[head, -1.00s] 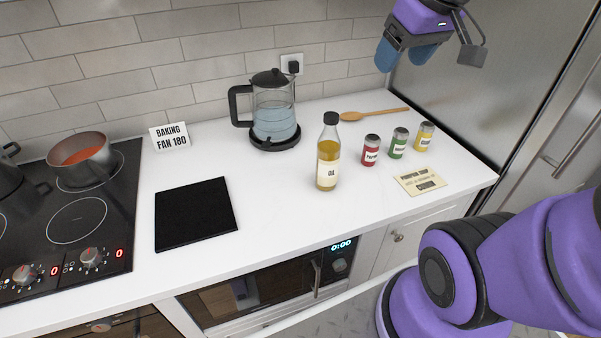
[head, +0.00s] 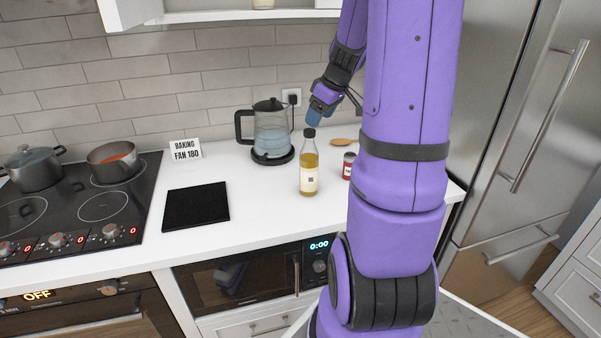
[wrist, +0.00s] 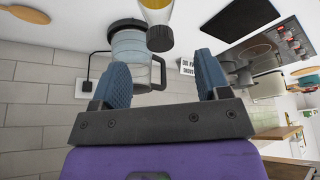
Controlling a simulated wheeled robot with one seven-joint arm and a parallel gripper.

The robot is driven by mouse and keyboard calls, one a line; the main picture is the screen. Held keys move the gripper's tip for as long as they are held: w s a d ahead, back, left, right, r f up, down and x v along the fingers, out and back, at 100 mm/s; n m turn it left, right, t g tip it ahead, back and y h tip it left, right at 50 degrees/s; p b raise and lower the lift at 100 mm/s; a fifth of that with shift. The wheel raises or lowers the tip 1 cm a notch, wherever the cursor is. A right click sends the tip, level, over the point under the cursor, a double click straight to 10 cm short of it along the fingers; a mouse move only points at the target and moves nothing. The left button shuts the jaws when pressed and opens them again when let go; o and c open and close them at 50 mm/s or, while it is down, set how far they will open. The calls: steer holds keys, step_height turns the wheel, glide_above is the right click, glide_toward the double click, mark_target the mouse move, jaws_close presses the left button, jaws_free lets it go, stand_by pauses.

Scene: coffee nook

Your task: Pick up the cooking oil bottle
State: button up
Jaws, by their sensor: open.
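The cooking oil bottle (head: 309,172) stands upright on the white counter, a clear bottle of yellow oil with a dark cap and a pale label. My gripper (head: 316,112) is just above and behind the cap in the head view, with its blue fingers partly seen. In the wrist view my gripper (wrist: 160,80) has its two blue fingers spread apart with nothing between them. The bottle (wrist: 156,12) shows at the top of that view, its dark cap pointing toward the fingers. I see no contact with it.
A glass kettle (head: 271,135) stands left of the bottle. A red-labelled jar (head: 348,166) is to its right, and a wooden spoon (head: 342,141) lies behind. A black mat (head: 196,206) and the stove (head: 85,205) are left. The counter front is clear.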

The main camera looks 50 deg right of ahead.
mark_target(313, 131)
steer(key=x, duration=0.9)
steer(key=shift+s+d, duration=0.1)
steer(key=shift+c, duration=0.4)
jaws_close()
